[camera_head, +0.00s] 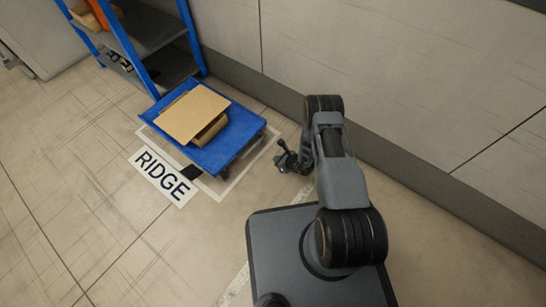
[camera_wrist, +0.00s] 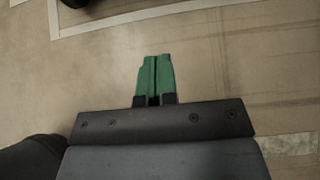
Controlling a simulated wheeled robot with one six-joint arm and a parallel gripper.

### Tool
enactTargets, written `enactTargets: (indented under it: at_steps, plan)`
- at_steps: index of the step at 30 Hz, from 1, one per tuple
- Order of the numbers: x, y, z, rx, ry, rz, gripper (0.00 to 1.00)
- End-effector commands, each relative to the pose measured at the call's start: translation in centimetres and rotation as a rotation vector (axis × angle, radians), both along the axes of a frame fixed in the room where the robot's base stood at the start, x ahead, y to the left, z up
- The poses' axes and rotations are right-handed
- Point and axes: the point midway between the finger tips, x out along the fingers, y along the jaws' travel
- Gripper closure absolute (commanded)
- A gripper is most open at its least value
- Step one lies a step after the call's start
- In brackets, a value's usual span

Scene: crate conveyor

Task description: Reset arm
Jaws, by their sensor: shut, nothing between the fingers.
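My gripper (camera_wrist: 154,75) shows in the wrist view with its two green fingers together and nothing between them. Below it in that view is bare tan floor. In the head view my gripper (camera_head: 281,162) hangs at the end of my bent arm, to the right of a blue cart and apart from it. My arm rises from my dark base and its upper joint is close to the wall in the picture.
The blue cart (camera_head: 236,151) carries a flat cardboard piece on a cardboard box (camera_head: 209,132). A floor sign reading RIDGE (camera_head: 163,177) lies before it. A blue-framed shelf (camera_head: 124,40) stands at upper left. The wall (camera_head: 400,70) runs behind my arm. Floor at lower left is clear.

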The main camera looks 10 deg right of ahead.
Motion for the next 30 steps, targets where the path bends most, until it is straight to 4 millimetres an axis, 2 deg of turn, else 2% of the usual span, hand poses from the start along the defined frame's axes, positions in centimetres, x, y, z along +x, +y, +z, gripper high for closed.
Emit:
enactTargets:
  at_steps: [22, 23, 26, 29, 30]
  plan:
    - [-0.3, -0.3, 0.4, -0.001, -0.003, 0.006, 1.0]
    - [-0.2, -0.3, 0.8, -0.001, -0.008, 0.013, 1.0]
    - [0.7, 0.2, 3.9, -0.002, -0.037, 0.064, 1.0]
    - [2.0, 1.1, 9.8, -0.011, -0.095, 0.168, 1.0]
    - [2.5, 1.6, 12.7, -0.017, -0.125, 0.222, 1.0]
